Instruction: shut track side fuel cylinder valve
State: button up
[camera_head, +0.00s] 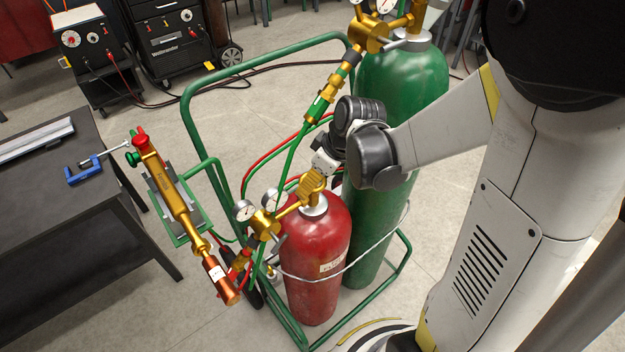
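The red fuel cylinder (318,262) stands upright in a green cart, in front of the taller green cylinder (400,95). Its gold valve (313,186) sits on the silver collar at its top, joined to a gold regulator with gauges (262,218). My arm reaches in from the right, and my gripper (318,172) is at the top of this valve, seeming to touch it. The fingers are small and blend with the gold parts, so I cannot tell whether they are open or shut on the valve. The valve's turn position cannot be read.
The cart's green frame (187,108) and red and green hoses surround the cylinders. A gold torch (172,200) hangs at the cart's left. A dark table (60,235) with a blue clamp (84,172) is at left. Welding machines (165,40) stand behind. Floor beyond the cart is open.

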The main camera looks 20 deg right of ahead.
jog(key=m+h, duration=0.1)
jog(key=m, duration=0.2)
jog(key=m+t+h, duration=0.1)
jog(key=m, duration=0.2)
jog(key=m+h, duration=0.1)
jog(key=m, duration=0.2)
jog(key=m+h, duration=0.1)
jog(key=m, duration=0.2)
jog(key=shift+m+g+h+b, duration=0.3)
jog(key=shift+m+h+b, duration=0.05)
jog(key=shift+m+h, duration=0.05)
dwell(0.3)
jog(key=o, duration=1.2)
jog(key=shift+r, duration=0.1)
jog(key=v, duration=1.1)
jog(key=shift+s+r, duration=0.2)
jog(key=shift+r, duration=0.15)
jog(key=shift+a, duration=0.1)
